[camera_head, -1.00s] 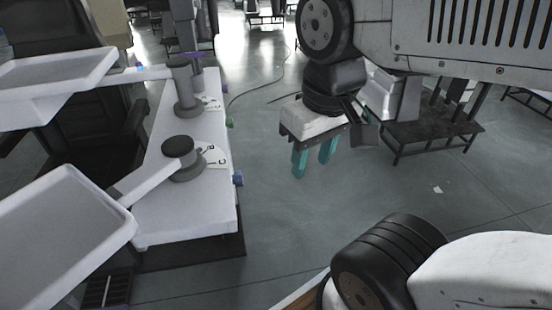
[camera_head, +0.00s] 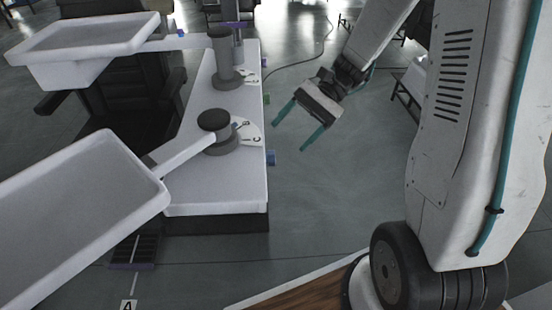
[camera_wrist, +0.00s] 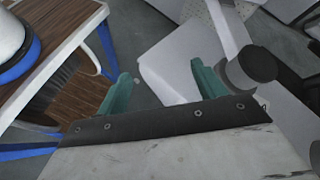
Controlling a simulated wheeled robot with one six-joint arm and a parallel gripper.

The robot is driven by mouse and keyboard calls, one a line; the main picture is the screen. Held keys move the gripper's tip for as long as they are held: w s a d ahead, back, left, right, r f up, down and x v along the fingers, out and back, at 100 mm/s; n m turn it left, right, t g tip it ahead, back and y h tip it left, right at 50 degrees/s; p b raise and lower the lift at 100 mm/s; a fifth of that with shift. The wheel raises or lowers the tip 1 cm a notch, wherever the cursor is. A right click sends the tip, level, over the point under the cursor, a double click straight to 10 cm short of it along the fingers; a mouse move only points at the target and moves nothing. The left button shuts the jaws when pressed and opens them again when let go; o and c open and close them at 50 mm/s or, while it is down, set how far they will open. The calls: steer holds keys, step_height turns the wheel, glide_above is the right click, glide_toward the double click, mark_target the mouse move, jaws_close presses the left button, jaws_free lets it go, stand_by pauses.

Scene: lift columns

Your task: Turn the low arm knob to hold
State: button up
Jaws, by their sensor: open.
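A white bench (camera_head: 215,190) carries two grey columns, each with a swing arm and tray. The near, shorter column (camera_head: 215,130) has a lettered white dial plate (camera_head: 248,132) at its foot. My gripper (camera_head: 288,136) is open and empty, teal fingers apart, above the floor to the right of the bench, touching neither knob. In the wrist view the open fingers (camera_wrist: 160,72) show, but I cannot make out a knob.
The near white tray (camera_head: 75,215) reaches out to the left; the far tray (camera_head: 85,40) is behind it. The floor right of the bench is clear. A cable (camera_head: 300,58) lies on the floor farther back.

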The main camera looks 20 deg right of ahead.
steer(key=w+d+f+m+t+y, duration=0.35)
steer(key=w+f+m, duration=0.2)
steer(key=f, duration=0.35)
steer(key=m+t+y, duration=0.2)
steer(key=m+t, duration=0.4)
glide_toward(270, 156)
step_height(270, 156, down, 2)
steer(key=w, duration=0.1)
steer(key=x, duration=0.7)
steer(key=shift+w+a+f, duration=0.25)
steer(key=shift+f, duration=0.05)
steer(key=c, duration=0.9)
